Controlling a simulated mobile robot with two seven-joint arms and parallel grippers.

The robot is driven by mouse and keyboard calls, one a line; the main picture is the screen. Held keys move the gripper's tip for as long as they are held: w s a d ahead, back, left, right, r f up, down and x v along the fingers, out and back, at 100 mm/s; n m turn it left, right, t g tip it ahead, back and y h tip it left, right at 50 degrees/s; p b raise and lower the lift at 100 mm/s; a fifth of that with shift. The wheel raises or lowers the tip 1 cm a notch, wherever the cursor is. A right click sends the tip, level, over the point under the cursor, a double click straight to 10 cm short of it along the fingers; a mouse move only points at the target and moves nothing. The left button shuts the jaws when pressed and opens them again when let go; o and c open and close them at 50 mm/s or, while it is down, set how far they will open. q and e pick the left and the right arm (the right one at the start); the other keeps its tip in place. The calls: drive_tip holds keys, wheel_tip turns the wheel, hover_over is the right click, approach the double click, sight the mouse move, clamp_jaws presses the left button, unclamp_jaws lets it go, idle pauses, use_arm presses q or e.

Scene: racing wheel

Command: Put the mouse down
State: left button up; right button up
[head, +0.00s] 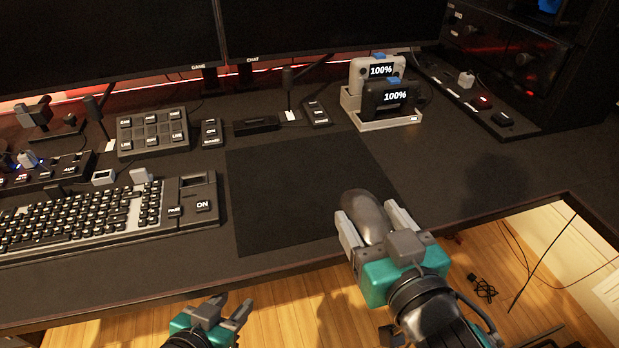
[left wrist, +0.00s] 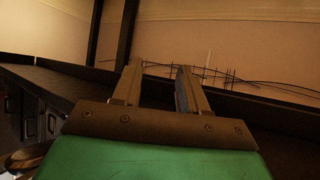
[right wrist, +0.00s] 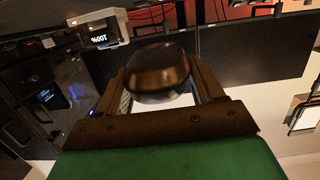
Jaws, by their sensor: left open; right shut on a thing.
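A dark, rounded mouse (head: 366,214) is held between the fingers of my right gripper (head: 377,222), over the right front part of a black mouse pad (head: 290,185). I cannot tell whether the mouse touches the pad. In the right wrist view the glossy mouse (right wrist: 158,73) sits between both fingertips. My left gripper (head: 226,309) is open and empty in front of the desk's front edge. The left wrist view shows its two fingers apart (left wrist: 157,85) with nothing between them.
A keyboard (head: 110,215) lies left of the pad. A holder (head: 385,120) with two devices showing 100% stands behind it. Button boxes (head: 152,134) and monitors (head: 330,25) line the back. The desk right of the pad (head: 460,180) is mostly clear.

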drive_tip(key=b, duration=0.3)
hover_over(335, 204)
drive_tip(key=f+v, duration=0.1)
drive_tip(key=v, duration=0.3)
wheel_tip(335, 204, down, 5)
drive_tip(key=shift+r, duration=0.1)
drive_tip(key=shift+w+a+f, duration=0.15)
drive_tip(key=shift+w+f, duration=0.1)
drive_tip(key=shift+w, duration=0.25)
drive_tip(key=w+f, duration=0.1)
drive_tip(key=w+a+f+b, duration=0.1)
drive_tip(key=shift+w, duration=0.3)
drive_tip(key=shift+w+f, duration=0.1)
drive_tip(key=shift+f, duration=0.05)
drive_tip(key=o, duration=0.9)
use_arm(q)
drive_tip(key=f, duration=0.4)
drive_tip(key=shift+s+d+f, duration=0.1)
drive_tip(key=shift+s+d, duration=0.2)
drive_tip(key=shift+s, duration=0.05)
use_arm(e)
drive_tip(key=shift+o, duration=1)
use_arm(q)
drive_tip(key=shift+s+a+r+p, duration=0.25)
drive_tip(key=shift+r+p, duration=0.2)
drive_tip(key=shift+p, duration=0.45)
use_arm(e)
drive_tip(key=v, duration=1.2)
